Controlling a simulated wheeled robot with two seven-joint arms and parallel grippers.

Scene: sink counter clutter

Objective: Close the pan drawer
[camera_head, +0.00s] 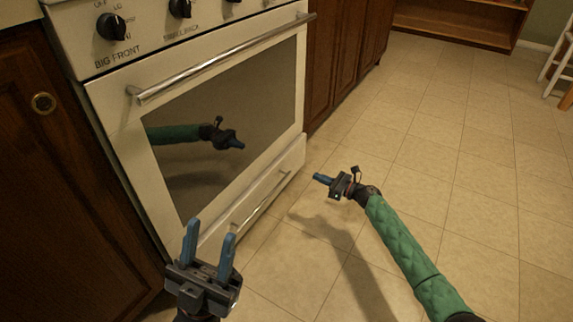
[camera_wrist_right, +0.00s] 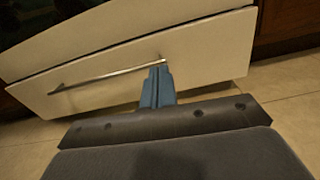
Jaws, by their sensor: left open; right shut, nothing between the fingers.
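The white pan drawer (camera_head: 285,177) is at the bottom of the oven, below the oven door, with a thin metal bar handle (camera_head: 262,198). Its front seems to stand slightly out from the door; how far is hard to tell. In the right wrist view the drawer front (camera_wrist_right: 205,78) lies ahead, its handle (camera_wrist_right: 105,76) running across. My right gripper (camera_head: 318,178) is shut and empty, pointing at the drawer from the right, apart from it in the head view. Its fingertips (camera_wrist_right: 158,70) overlap the handle's right end in the wrist view. My left gripper (camera_head: 211,238) is open and empty, hiding the drawer's near end.
The oven door (camera_head: 225,125) is shut, with a long bar handle (camera_head: 220,58). Dark wood cabinets stand on the left (camera_head: 55,180) and beyond the oven (camera_head: 345,45). The tiled floor (camera_head: 430,120) is clear. A white stool (camera_head: 558,50) stands far right.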

